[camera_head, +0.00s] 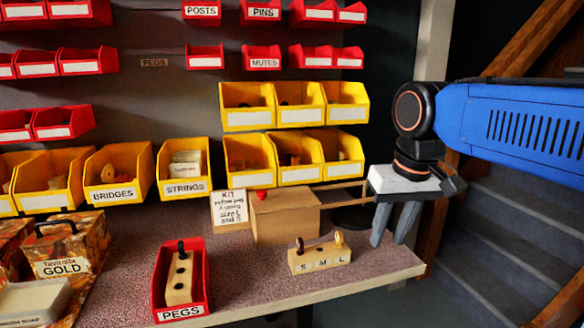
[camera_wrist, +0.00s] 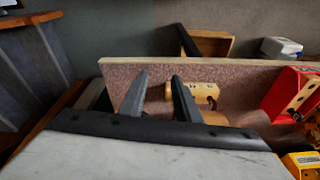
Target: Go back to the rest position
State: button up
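My gripper (camera_head: 393,225) hangs at the right end of the bench in the head view, fingers pointing down. Its two fingers stand apart with nothing between them; in the wrist view the gripper (camera_wrist: 160,78) also shows this gap. A wooden block marked S, M, L (camera_head: 320,262) sits on the bench to the left of my gripper, apart from it. The block also shows in the wrist view (camera_wrist: 190,92), beyond the fingers.
A red PEGS bin (camera_head: 181,312) with a wooden peg block stands at the bench front. A wooden box (camera_head: 285,217) and a kit card (camera_head: 230,209) stand behind. Yellow bins (camera_head: 247,121) and red bins line the wall. The bench edge (camera_head: 375,282) is near my gripper; stairs (camera_head: 490,235) lie right.

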jog(key=s+d+f+t, duration=0.1)
jog(key=s+d+f, duration=0.4)
jog(key=f, duration=0.3)
jog(key=s+d+f+m+t, duration=0.1)
jog(key=s+d+f, duration=0.3)
jog(key=s+f, duration=0.3)
jog(key=shift+d+f+m+h, duration=0.3)
jog(key=shift+d+f, duration=0.1)
jog(key=shift+f, duration=0.05)
